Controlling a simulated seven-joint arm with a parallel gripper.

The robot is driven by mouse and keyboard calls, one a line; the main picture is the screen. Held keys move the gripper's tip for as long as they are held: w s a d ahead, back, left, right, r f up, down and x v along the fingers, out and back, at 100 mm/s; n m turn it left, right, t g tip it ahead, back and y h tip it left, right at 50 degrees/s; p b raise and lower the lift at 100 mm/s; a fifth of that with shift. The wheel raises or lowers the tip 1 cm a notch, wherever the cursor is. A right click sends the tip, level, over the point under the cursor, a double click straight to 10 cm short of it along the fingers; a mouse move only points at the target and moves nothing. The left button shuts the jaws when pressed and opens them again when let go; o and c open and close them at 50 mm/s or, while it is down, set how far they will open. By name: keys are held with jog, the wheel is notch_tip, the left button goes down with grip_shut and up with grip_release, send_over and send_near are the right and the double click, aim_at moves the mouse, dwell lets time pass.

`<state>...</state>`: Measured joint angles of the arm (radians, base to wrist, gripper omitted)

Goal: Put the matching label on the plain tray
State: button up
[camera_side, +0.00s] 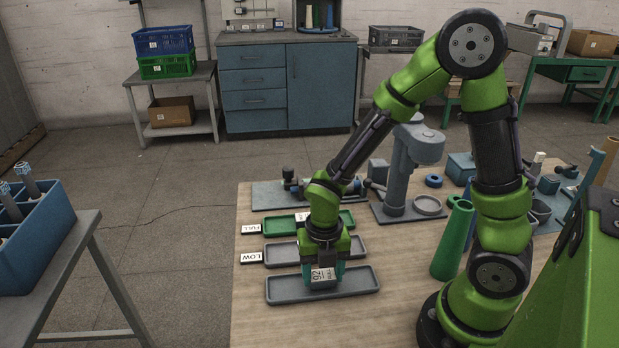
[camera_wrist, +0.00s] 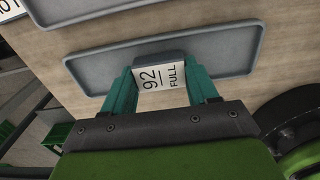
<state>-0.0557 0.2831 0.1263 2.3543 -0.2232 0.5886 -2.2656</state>
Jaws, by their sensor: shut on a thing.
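My gripper (camera_side: 323,272) is shut on a label block (camera_side: 323,276) with a white face reading "92" and "FULL". In the wrist view the label (camera_wrist: 163,77) sits between my teal fingertips, its dark top edge toward the tray. The plain grey tray (camera_side: 355,285) lies nearest the front of the table, with no tag at its left end. The label is over or in this tray's middle; contact is unclear. The plain tray also shows in the wrist view (camera_wrist: 230,50). Behind it are a grey tray (camera_side: 285,252) tagged LOW (camera_side: 249,257) and a green tray (camera_side: 280,224) tagged FULL (camera_side: 251,229).
A small white label (camera_side: 303,216) shows at the green tray, partly behind my arm. A green cone (camera_side: 453,240) stands right of the plain tray. A grey post stand (camera_side: 400,180) is behind it. Bare wood lies in front of the plain tray.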

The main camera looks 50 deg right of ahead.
jog(key=shift+f, duration=0.3)
dwell(0.6)
jog(key=o, duration=1.3)
jog(key=shift+o, duration=0.2)
jog(key=shift+r, duration=4.05)
